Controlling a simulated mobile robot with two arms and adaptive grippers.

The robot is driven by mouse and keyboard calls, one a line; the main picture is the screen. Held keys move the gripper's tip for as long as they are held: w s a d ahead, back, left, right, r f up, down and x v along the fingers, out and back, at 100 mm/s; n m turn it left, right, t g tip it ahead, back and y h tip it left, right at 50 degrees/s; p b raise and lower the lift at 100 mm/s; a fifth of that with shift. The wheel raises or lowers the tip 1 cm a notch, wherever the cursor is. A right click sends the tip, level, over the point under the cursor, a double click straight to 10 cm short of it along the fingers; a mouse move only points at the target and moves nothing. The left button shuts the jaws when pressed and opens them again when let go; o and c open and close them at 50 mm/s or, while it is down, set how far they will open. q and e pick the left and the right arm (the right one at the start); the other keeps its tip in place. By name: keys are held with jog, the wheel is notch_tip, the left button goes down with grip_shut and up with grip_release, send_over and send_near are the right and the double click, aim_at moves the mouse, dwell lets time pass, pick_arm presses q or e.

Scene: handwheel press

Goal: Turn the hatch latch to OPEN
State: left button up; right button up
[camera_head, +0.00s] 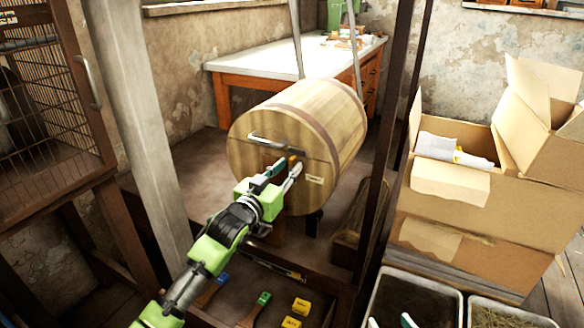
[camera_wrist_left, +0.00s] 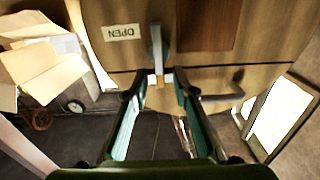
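A wooden barrel (camera_head: 325,112) lies on its side with its round end facing me. That end has a hatch with a metal bar handle (camera_head: 270,142). An OPEN label (camera_head: 315,180) is on the end's lower right; it shows upside down in the left wrist view (camera_wrist_left: 122,33). There the metal latch lever (camera_wrist_left: 156,45), with an orange end, points down between my fingers. My left gripper (camera_head: 285,172) is open at the hatch, its fingers on either side of the lever's end; I cannot tell if they touch. Fingertips of my right gripper (camera_head: 390,321) show apart at the bottom edge.
Cardboard boxes (camera_head: 480,238) stand on the right. A dark post (camera_head: 385,130) rises right of the barrel, and a pale post (camera_head: 140,120) stands left. A wire cage (camera_head: 40,100) is far left. A shelf below holds brushes (camera_head: 262,300) and yellow blocks (camera_head: 300,306). A table (camera_head: 270,60) is behind.

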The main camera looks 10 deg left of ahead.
aim_at(290, 166)
pick_arm(q)
jog(key=shift+b+x, duration=0.3)
jog(key=shift+x, duration=1.2)
pick_arm(e)
jog(key=shift+w+a+r+t+y, duration=0.1)
jog(key=shift+w+a+r+t, duration=0.2)
jog(key=shift+r, duration=0.4)
jog(key=shift+w+a+r+t+y, duration=0.1)
jog(key=shift+w+r+t, duration=0.35)
jog(key=shift+r, duration=0.2)
jog(key=shift+w+a+r+t+y, duration=0.15)
jog(key=shift+w+r+t, duration=0.2)
jog(key=shift+r, duration=0.35)
pick_arm(q)
grip_shut()
pick_arm(e)
jog(key=shift+s, duration=0.1)
